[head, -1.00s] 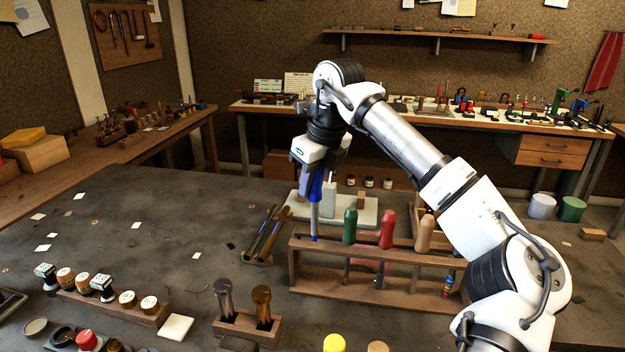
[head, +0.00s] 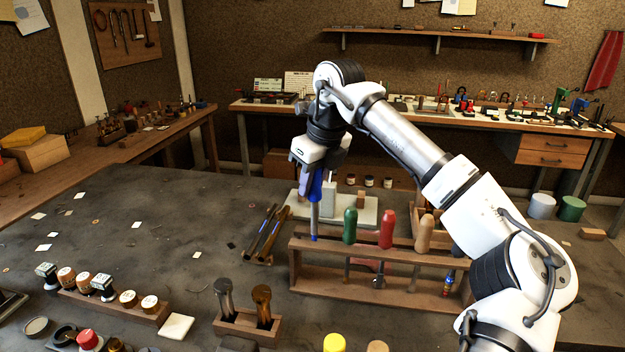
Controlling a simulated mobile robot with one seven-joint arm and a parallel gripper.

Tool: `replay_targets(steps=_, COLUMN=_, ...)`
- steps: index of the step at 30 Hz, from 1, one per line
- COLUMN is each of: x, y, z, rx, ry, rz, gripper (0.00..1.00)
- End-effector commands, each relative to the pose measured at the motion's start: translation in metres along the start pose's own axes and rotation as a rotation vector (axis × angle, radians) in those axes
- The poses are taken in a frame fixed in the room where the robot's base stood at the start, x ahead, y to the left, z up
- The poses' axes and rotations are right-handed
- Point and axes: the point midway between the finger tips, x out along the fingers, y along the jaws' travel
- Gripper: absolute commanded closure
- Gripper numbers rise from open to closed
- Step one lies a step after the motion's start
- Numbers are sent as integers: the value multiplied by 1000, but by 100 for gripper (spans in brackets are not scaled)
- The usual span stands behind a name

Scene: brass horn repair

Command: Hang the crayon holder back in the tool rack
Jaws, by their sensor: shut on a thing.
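The wooden tool rack (head: 412,256) stands on the dark bench. Green, red and tan handled tools hang in its top bar. My gripper (head: 314,198) points down above the left end of the rack and is shut on the crayon holder (head: 314,217). The crayon holder is a slim silvery tube with a blue tip, held about upright. Its blue tip appears at the left end of the top bar, left of the green handle (head: 350,226). I cannot tell whether the tip touches the bar or is in a slot. The upper part of the holder is hidden by the gripper.
A pale board (head: 365,212) with small blocks lies behind the rack. Dark rods lie on a wooden rest (head: 258,258) to its left. A block with two upright tools (head: 246,324) stands in front. The bench to the left is mostly clear, with scattered paper squares.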

Motion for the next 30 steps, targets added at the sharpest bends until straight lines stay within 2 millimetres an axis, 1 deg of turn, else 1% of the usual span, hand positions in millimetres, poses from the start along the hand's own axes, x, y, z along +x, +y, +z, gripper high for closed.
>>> replay_targets(steps=10, x=1, y=0, z=0, rx=0, ry=0, rz=-1, gripper=100)
replay_targets(steps=30, x=27, y=0, z=-8, rx=-1, ry=-1, rz=-1, gripper=100)
